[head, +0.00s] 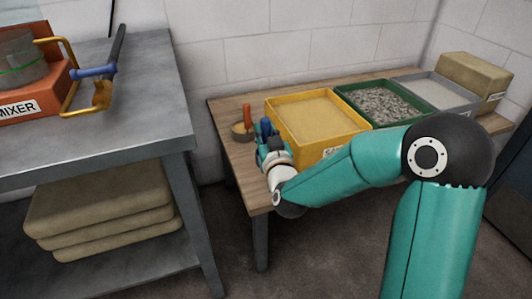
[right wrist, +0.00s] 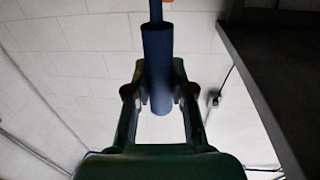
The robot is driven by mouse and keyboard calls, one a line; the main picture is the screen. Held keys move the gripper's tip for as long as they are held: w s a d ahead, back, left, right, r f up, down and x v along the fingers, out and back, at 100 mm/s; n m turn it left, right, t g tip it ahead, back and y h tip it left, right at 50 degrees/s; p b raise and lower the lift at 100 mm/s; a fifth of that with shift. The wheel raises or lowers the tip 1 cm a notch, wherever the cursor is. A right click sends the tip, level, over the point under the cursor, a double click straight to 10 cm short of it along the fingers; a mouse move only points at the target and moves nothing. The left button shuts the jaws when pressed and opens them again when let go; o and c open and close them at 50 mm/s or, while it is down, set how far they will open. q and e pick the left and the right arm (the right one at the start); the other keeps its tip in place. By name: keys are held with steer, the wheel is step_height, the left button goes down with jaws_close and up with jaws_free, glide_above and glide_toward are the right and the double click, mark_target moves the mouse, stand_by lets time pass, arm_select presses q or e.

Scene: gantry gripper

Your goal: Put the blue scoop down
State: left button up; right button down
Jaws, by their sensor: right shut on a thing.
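The blue scoop's handle (right wrist: 158,65) stands between the fingers of my right gripper (right wrist: 160,90) in the right wrist view, and the gripper is shut on it. In the head view the same blue handle (head: 266,127) shows above my right gripper (head: 268,143), at the left end of the wooden table (head: 236,165), beside the yellow tray. The scoop's bowl is hidden, and I cannot tell whether it touches the table. My left gripper is not in view.
A scoop with an orange-red handle (head: 247,115) stands just left of the gripper. A yellow tray (head: 330,146), a green tray (head: 378,119) and a grey tray (head: 455,105) line the table. A steel bench (head: 120,115) with an orange mixer (head: 35,98) stands at left.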

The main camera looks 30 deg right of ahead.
step_height(320, 180, down, 5)
steer(key=shift+f+b, duration=0.15)
steer(key=shift+b, duration=0.6)
steer(key=c, duration=1)
jaws_free()
